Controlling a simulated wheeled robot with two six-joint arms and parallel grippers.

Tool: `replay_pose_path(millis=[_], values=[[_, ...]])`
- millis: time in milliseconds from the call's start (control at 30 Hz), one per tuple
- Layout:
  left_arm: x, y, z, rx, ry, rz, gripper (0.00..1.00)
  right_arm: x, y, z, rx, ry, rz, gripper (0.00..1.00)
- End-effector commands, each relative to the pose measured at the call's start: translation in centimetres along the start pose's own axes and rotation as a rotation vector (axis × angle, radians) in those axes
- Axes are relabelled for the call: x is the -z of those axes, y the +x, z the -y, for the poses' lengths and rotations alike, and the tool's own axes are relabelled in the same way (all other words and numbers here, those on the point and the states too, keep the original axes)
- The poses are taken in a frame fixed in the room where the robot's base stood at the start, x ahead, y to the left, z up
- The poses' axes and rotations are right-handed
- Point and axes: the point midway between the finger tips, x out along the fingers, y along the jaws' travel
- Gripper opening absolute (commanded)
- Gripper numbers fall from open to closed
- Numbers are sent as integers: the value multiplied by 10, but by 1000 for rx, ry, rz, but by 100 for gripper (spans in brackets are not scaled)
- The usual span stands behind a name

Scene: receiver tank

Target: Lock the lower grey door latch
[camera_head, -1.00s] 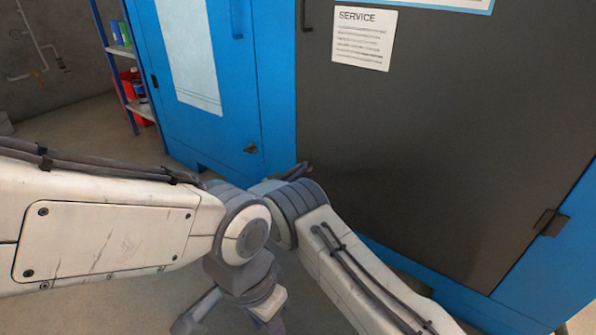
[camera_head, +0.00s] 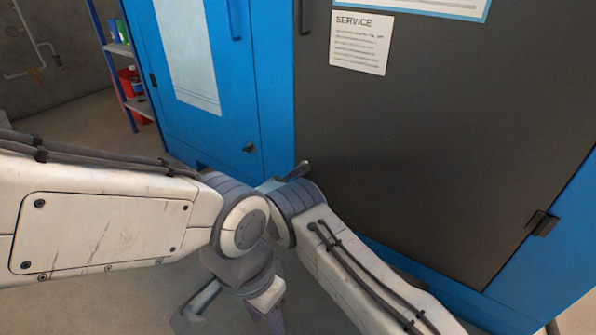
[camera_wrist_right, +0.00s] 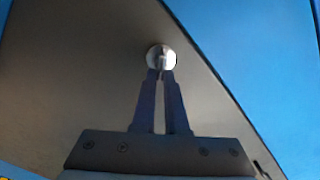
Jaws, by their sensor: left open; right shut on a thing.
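The grey door (camera_head: 430,140) stands shut in the blue cabinet front. In the right wrist view, a small round silver latch (camera_wrist_right: 161,57) sits on the grey door surface, close to a blue panel edge. My right gripper (camera_wrist_right: 161,72) is shut on the latch, with its fingertips at the latch's lower side. In the head view my right wrist hides the latch, and only a dark piece shows above it, which I cannot name for certain. My left gripper (camera_head: 230,315) is open and empty, low in the view above the floor, away from the doors.
A blue door (camera_head: 185,100) with a white sheet and a small dark lock (camera_head: 249,148) stands left of the grey door. A service notice (camera_head: 360,42) is on the grey door. A shelf (camera_head: 138,105) stands at the back left.

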Motion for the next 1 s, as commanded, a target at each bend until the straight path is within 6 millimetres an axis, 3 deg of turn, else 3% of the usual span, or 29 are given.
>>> replay_pose_path(millis=[600, 1000], values=[[0, -2, 0, 0, 0, 0, 41, -3, -1, -7, -1, 544, 1, 0], [0, -1, 0, 0, 0, 0, 41, -4, -2, -9, -1, 724, 2, 0]])
